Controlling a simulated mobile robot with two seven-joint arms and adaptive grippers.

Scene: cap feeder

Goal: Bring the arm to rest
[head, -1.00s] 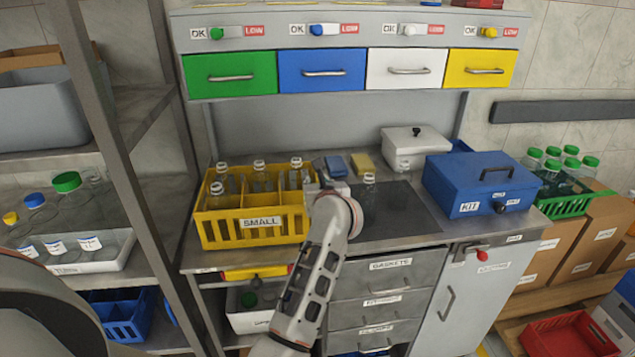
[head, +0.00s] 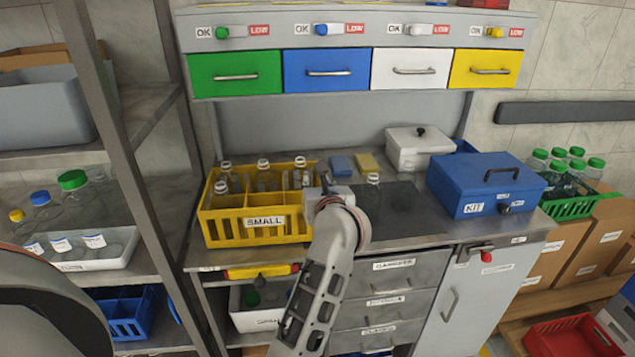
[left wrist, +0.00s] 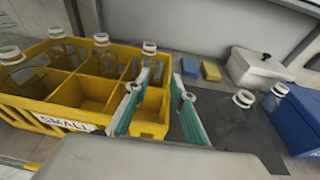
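My left gripper (head: 326,182) is over the right end of the yellow crate, partly hidden by my wrist in the head view. In the left wrist view its two teal-padded fingers (left wrist: 163,92) are apart with nothing between them. The yellow crate (head: 262,238), labelled SMALL, stands on the counter and holds several clear bottles in its compartments. In the left wrist view the front-right compartments look empty. A clear bottle (head: 373,186) stands on the dark mat (head: 410,212). The left wrist view shows two bottles (left wrist: 242,112) right of the fingers. My right gripper is not in view.
A blue KIT box (head: 480,190) stands right of the mat, with a white lidded box (head: 412,150) behind it. Blue (head: 341,165) and yellow (head: 367,163) pads lie at the back. Coloured drawers (head: 330,70) hang above. A shelf post (head: 130,170) rises at left.

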